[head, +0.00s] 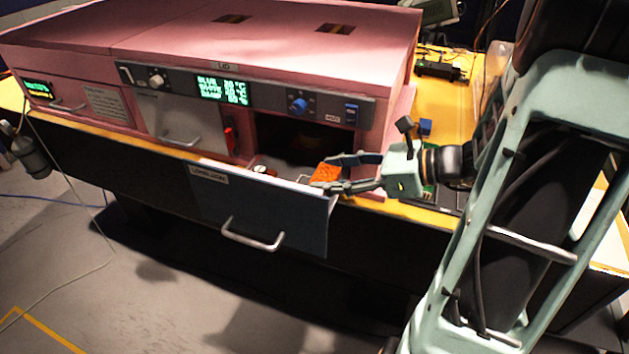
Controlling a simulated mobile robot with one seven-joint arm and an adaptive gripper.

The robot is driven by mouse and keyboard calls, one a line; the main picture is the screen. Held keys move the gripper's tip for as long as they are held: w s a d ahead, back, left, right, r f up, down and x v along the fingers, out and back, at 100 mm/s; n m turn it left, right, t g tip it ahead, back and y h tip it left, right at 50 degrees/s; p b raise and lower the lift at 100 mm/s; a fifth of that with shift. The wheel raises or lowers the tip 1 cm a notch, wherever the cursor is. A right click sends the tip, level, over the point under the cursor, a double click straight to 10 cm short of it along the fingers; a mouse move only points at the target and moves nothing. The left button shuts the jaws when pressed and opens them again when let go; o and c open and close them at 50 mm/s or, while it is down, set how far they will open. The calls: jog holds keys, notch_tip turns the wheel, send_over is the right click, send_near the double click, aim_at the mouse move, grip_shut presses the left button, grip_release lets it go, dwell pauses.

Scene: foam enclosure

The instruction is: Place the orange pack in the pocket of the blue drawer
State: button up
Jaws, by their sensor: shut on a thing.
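The orange pack (325,173) is held between the fingertips of my gripper (335,174), which is shut on it. The blue drawer (262,208) is pulled out from the pink enclosure, with its front panel and silver handle facing the room. The pack is at the right part of the open drawer, near the top edge of the front panel. I cannot tell whether it touches the drawer floor. The drawer's pocket is mostly hidden behind the front panel and my gripper. A small round dark-and-white item (261,170) shows inside the drawer at the left.
The pink enclosure (250,45) stands over the drawer, with a dark opening (300,143) behind it. A control panel with a green display (224,91) and a closed grey drawer (181,122) are to the left. A small blue block (425,127) lies on the yellow bench at right.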

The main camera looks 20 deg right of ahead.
aim_at(315, 172)
jog(key=w+a, duration=0.2)
jog(key=a, duration=0.1)
jog(key=shift+w+f, duration=0.1)
jog(key=shift+f, duration=1.65)
jog(key=shift+f, duration=0.1)
jog(key=o, duration=1.2)
jog(key=shift+c, duration=0.2)
jog(key=shift+r, duration=0.25)
jog(key=v, duration=1.2)
